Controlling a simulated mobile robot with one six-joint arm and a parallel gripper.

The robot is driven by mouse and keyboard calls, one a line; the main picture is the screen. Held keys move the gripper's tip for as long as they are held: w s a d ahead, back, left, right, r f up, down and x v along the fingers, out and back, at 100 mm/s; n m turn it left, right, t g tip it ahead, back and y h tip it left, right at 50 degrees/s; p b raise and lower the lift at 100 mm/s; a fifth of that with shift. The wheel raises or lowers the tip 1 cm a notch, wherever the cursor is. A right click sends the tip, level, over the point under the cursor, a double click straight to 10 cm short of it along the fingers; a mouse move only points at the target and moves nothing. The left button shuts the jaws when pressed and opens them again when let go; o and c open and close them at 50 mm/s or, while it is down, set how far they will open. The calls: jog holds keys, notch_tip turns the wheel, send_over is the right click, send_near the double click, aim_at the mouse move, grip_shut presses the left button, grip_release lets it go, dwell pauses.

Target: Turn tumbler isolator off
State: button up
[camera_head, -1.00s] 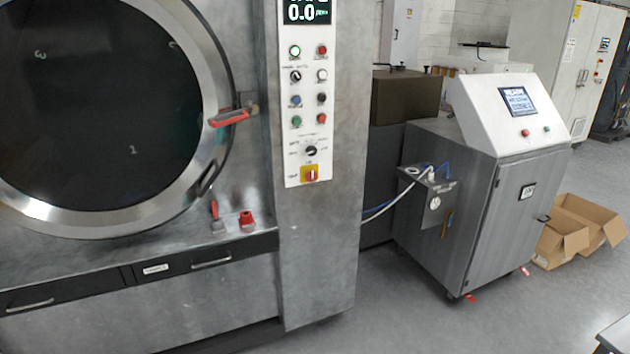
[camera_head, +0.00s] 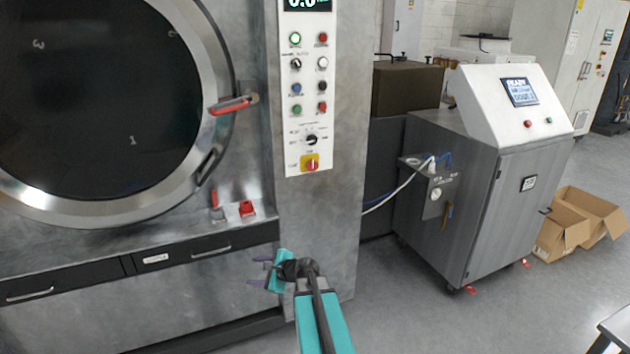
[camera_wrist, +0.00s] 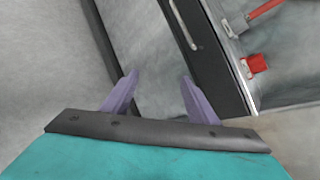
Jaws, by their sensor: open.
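A red rotary switch on a yellow plate (camera_head: 310,163), which looks like the isolator, sits at the bottom of the white control panel (camera_head: 321,100) on the washer's front. Its knob looks roughly upright; its label is too small to read. My gripper (camera_head: 257,271) is below and left of it, in front of the washer's lower front. In the wrist view my gripper (camera_wrist: 160,78) shows two purple fingers apart with nothing between them. The switch is not in the wrist view.
The round door (camera_head: 105,110) with a red handle (camera_head: 230,105) is left of the panel. Red-handled parts (camera_head: 247,208) sit on the ledge above black drawers (camera_head: 205,250). A grey cabinet (camera_head: 480,190) stands right; open floor lies in front.

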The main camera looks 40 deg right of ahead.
jog(key=s+d+r+m+t+h, duration=0.1)
jog(key=d+r+m+t+h, duration=0.45)
jog(key=d+r, duration=0.85)
jog(key=m+h, duration=0.3)
jog(key=m, duration=0.6)
send_near(313, 165)
jog(key=shift+n+g, duration=0.25)
jog(key=shift+g, duration=0.1)
jog(key=v, duration=0.6)
jog(key=shift+w+r+b, duration=0.1)
jog(key=shift+r+b, duration=0.05)
jog(key=shift+b, duration=0.25)
jog(key=shift+w, duration=0.1)
jog(key=shift+p+x, duration=1.6)
jog(key=shift+x, duration=5.15)
